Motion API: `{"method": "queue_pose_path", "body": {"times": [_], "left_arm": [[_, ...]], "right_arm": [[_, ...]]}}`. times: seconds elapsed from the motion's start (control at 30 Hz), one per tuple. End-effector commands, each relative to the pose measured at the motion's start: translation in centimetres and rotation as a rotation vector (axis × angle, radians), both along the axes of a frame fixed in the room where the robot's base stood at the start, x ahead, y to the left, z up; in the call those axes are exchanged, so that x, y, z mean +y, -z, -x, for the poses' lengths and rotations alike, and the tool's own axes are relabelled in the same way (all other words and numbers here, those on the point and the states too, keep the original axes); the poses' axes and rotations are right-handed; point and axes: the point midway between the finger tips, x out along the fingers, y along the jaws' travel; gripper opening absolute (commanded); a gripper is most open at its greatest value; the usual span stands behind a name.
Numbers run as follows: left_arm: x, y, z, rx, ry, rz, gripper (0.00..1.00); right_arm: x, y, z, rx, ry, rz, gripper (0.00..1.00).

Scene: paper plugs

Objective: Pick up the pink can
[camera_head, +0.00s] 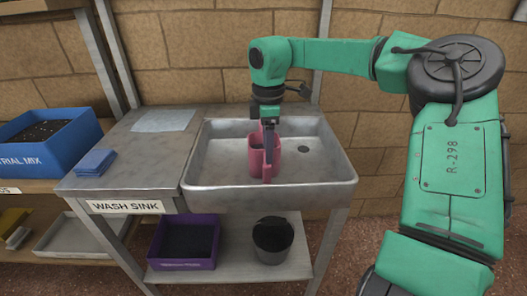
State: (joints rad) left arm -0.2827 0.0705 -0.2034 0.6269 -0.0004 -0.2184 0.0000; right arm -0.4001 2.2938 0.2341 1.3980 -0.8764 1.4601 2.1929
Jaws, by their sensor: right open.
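The pink can (256,163) stands in the basin of the metal wash sink (318,190), left of the drain. My right arm reaches in from the right, and my right gripper (268,150) points down at the can. The gripper is open. A finger overlaps the can in this view, and I cannot tell whether it touches. Part of the can is hidden behind the gripper. My left gripper is not in view.
Left of the basin is a metal counter (130,150) with a folded blue cloth (96,162) and a pale sheet (163,120). A blue box (75,140) stands further left. A purple box (185,243) and a dark bucket (272,240) sit on the lower shelf.

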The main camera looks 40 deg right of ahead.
Motion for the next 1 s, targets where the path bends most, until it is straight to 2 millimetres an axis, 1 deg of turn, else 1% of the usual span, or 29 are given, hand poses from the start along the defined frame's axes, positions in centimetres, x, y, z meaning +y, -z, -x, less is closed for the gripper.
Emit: {"method": "queue_pose_path", "body": {"times": [0.03, 0.1, 0.17, 0.23, 0.37, 0.5, 0.6, 0.8, 0.83, 0.87, 0.9, 0.97, 1.0], "left_arm": [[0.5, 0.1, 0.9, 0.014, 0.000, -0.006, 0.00], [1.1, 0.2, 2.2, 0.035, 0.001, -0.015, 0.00], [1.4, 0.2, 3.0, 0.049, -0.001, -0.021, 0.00], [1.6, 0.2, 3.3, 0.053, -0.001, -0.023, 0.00], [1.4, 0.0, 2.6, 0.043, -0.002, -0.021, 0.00], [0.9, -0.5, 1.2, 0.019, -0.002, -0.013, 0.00], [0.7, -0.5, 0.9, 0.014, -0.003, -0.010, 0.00], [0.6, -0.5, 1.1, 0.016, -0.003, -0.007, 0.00], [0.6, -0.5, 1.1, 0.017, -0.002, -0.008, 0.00], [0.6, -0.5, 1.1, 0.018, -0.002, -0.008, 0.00], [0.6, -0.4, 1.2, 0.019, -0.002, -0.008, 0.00], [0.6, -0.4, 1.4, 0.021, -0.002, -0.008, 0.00], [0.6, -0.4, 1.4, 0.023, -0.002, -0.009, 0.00]], "right_arm": [[0.0, 1.5, 0.1, 0.005, 0.000, -0.005, 0.62], [0.1, 3.4, 0.1, 0.004, -0.001, -0.004, 0.62], [0.0, 4.7, 0.1, 0.004, 0.001, -0.004, 0.62], [0.0, 5.9, 0.1, 0.003, 0.001, -0.003, 0.62], [0.0, 7.5, 0.1, 0.002, 0.001, -0.004, 0.62], [-0.1, 10.3, 0.1, 0.005, 0.002, -0.005, 0.62], [-0.1, 11.6, 0.1, 0.002, 0.001, -0.003, 0.62], [-0.1, 11.9, 0.0, 0.000, 0.001, -0.002, 0.62], [-0.1, 11.9, 0.0, 0.000, 0.001, -0.002, 0.59], [-0.1, 11.9, 0.0, 0.000, 0.001, -0.002, 0.47], [-0.1, 11.9, 0.0, 0.000, 0.001, -0.002, 0.32], [-0.1, 11.9, 0.0, 0.000, 0.001, -0.002, 0.09], [-0.1, 11.8, 0.0, 0.000, 0.001, -0.002, 0.00]]}}
